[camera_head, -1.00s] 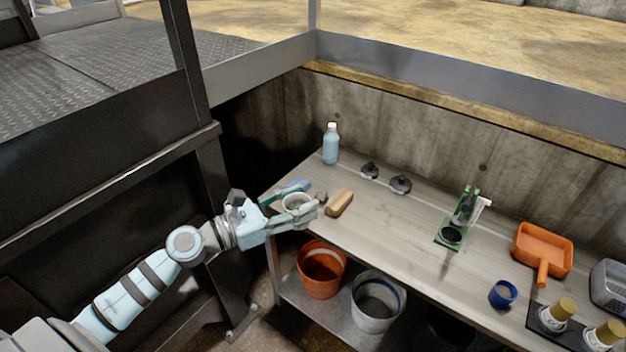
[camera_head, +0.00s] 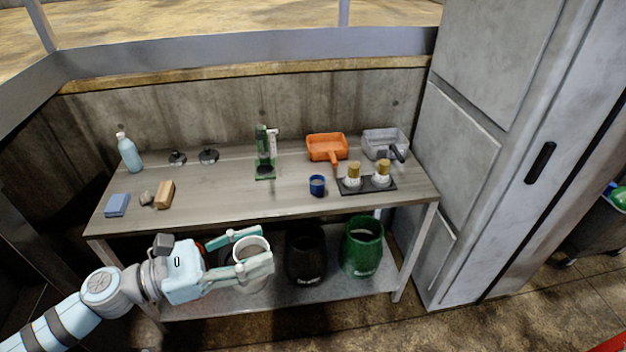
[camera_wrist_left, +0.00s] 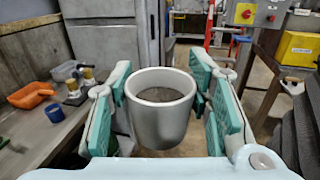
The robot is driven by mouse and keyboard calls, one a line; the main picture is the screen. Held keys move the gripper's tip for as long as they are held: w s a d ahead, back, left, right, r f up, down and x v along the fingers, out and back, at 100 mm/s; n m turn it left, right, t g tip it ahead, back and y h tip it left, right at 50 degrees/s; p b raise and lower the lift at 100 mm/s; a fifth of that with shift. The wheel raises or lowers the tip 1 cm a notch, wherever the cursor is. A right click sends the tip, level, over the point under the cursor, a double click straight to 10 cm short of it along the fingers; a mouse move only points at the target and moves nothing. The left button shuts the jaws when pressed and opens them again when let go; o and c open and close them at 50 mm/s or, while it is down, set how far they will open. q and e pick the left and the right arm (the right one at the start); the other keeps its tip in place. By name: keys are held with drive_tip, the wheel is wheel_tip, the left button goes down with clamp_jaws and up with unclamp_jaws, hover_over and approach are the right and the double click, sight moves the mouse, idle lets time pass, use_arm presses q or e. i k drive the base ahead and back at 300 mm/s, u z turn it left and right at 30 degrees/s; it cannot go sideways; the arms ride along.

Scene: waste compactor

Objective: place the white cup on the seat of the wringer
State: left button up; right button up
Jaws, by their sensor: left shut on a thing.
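The white cup (camera_head: 251,247) is upright between the fingers of my left gripper (camera_head: 244,254), in front of the table's near edge. The wrist view shows the cup (camera_wrist_left: 158,122) with its open rim up, between the teal finger pads of the left gripper (camera_wrist_left: 160,90). The wringer (camera_head: 265,152) is a green stand on the table, near the back wall, with a dark round seat (camera_head: 265,170) low on it. The seat looks empty. The cup is apart from it, nearer to me. My right gripper is not in view.
On the table (camera_head: 230,204) stand a blue cup (camera_head: 317,186), an orange scoop (camera_head: 326,147), a grey pan (camera_head: 384,143), a blue bottle (camera_head: 129,153), a blue sponge (camera_head: 117,205) and a wooden block (camera_head: 165,194). The tabletop before the wringer is clear. Buckets stand on the lower shelf.

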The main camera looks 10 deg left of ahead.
sight(265, 170)
drive_tip(key=z, duration=0.3)
drive_tip(key=i, duration=1.25)
drive_tip(key=u, duration=0.35)
